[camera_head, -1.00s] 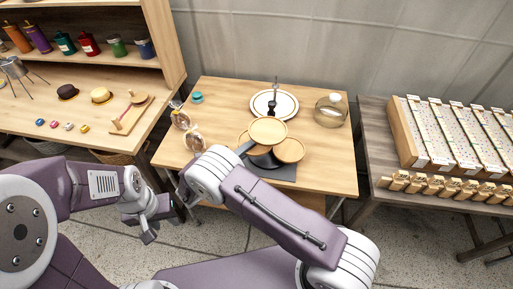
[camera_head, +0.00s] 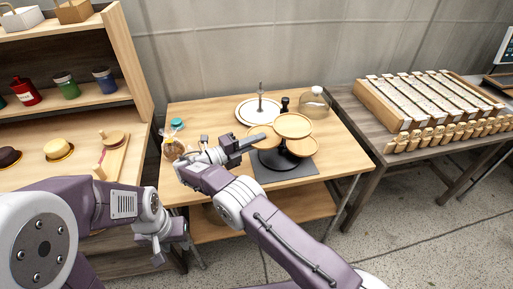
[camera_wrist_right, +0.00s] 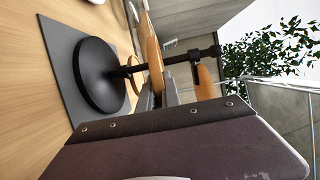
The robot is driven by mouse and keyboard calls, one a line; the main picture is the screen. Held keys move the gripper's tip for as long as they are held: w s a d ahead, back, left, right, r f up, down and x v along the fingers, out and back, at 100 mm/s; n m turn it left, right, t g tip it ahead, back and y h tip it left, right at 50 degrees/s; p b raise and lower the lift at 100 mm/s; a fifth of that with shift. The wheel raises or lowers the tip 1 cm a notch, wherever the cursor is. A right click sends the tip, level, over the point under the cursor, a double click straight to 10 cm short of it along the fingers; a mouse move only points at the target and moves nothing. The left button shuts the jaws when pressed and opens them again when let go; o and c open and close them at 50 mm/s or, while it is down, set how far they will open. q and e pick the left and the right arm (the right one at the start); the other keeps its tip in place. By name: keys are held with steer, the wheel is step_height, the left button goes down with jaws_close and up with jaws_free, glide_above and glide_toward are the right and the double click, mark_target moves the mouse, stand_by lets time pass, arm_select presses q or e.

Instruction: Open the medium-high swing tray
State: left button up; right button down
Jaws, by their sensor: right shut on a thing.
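A black stand (camera_head: 270,161) with several round wooden swing trays at different heights stands on a grey mat on the wooden table. The top tray (camera_head: 293,125), a right tray (camera_head: 304,147) and a left tray (camera_head: 261,135) show in the head view. My right gripper (camera_head: 250,142) reaches the left tray's near edge. In the right wrist view its fingers (camera_wrist_right: 159,94) are shut on a tray (camera_wrist_right: 152,58) seen edge-on, with the stand's black base (camera_wrist_right: 98,75) beyond. Another tray (camera_wrist_right: 205,84) is beside it. My left gripper (camera_head: 166,240) hangs low, off the table's left front; its jaw opening is unclear.
Behind the stand are a white plate with a spike (camera_head: 248,106) and a glass dome (camera_head: 314,103). A wrapped treat (camera_head: 173,149) is on the left. Shelves stand left, a table with a wooden rack (camera_head: 432,98) right. The table's right front is clear.

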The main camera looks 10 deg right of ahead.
steer(key=shift+w+a, duration=0.1)
stand_by(0.4)
steer(key=c, duration=1.6)
jaws_free()
steer(key=shift+w, duration=0.1)
steer(key=shift+o, duration=0.2)
